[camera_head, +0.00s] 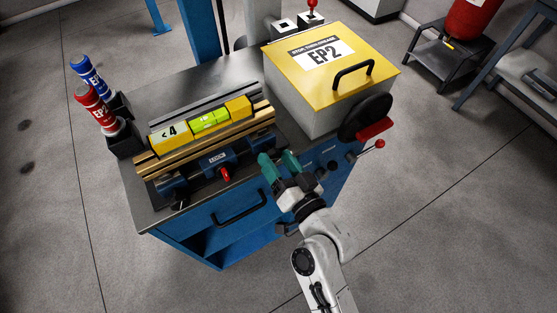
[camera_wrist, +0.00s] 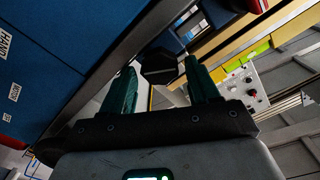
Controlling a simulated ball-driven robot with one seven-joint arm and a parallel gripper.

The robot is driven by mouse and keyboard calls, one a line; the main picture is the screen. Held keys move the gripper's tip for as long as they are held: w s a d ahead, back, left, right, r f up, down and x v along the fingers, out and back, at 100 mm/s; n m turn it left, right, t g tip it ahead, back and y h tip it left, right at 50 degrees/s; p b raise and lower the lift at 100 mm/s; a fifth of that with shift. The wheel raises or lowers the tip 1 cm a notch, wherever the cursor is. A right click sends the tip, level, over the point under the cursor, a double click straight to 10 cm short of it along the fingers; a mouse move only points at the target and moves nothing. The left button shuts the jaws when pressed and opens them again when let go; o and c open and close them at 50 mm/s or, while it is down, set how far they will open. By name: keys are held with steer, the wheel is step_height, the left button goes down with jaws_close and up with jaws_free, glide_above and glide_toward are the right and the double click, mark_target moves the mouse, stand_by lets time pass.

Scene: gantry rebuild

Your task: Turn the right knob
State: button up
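My gripper (camera_head: 278,160) has two green fingers spread apart with nothing between them. It is in front of the blue bench's front edge, left of the small dark knobs. One dark knob (camera_head: 332,165) shows on the right part of the blue front panel, and a second one (camera_head: 320,174) sits just left of it, close to my gripper's wrist. In the wrist view my open fingers (camera_wrist: 160,83) point toward a dark, many-sided block (camera_wrist: 158,66) beyond the tips. I cannot tell whether that block is a knob.
A yellow-lidded box (camera_head: 330,65) marked EP2 stands on the bench at the right. A black handwheel (camera_head: 366,116) and a red-handled lever (camera_head: 374,130) stick out at its right. A clamp with a spirit level (camera_head: 209,121) and two bottles (camera_head: 96,108) are at the left.

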steer(key=shift+o, duration=0.6)
steer(key=shift+n, duration=0.3)
